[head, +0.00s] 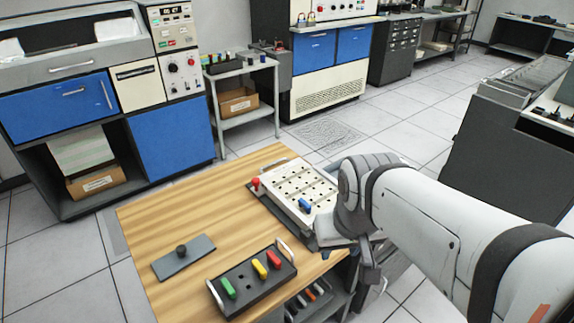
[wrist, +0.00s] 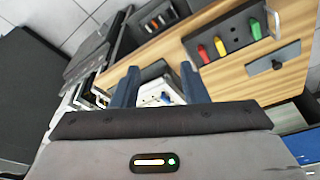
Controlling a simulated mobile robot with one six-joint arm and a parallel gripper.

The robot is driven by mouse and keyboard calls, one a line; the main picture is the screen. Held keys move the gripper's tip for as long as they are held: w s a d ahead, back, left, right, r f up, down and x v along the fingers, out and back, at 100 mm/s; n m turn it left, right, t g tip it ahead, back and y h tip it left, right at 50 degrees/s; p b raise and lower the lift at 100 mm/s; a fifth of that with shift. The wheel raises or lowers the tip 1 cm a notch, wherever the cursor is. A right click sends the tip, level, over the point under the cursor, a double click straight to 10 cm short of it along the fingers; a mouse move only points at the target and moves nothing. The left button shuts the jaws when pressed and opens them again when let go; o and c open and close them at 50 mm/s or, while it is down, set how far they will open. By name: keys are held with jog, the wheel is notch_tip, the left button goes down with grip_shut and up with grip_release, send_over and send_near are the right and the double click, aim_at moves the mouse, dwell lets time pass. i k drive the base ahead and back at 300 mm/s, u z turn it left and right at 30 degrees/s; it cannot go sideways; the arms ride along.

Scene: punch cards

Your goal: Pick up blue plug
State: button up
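The blue plug (head: 305,204) sits on the near right part of the white plugboard (head: 289,180), which has rows of holes and lies on the wooden table. In the wrist view the blue plug (wrist: 166,98) shows small between my two dark blue fingers, beyond the gripper body. My gripper (wrist: 160,78) is open, with nothing held between its fingers. In the head view my gripper is at the right of the plugboard, close to the blue plug, with its fingertips partly hidden by the wrist. I cannot tell the exact height above the board.
A black holder (head: 246,284) with green, yellow and red plugs stands at the table's near edge. A grey plate with a black knob (head: 183,257) lies to its left. A red knob (head: 255,182) is on the plugboard's left side. The wooden table (head: 190,215) is bare at the left.

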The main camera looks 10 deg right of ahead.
aim_at(303, 203)
jog(key=u, duration=2.6)
jog(key=k, duration=1.4)
jog(key=z, duration=1.55)
jog(key=i, duration=1)
jog(key=z, duration=0.05)
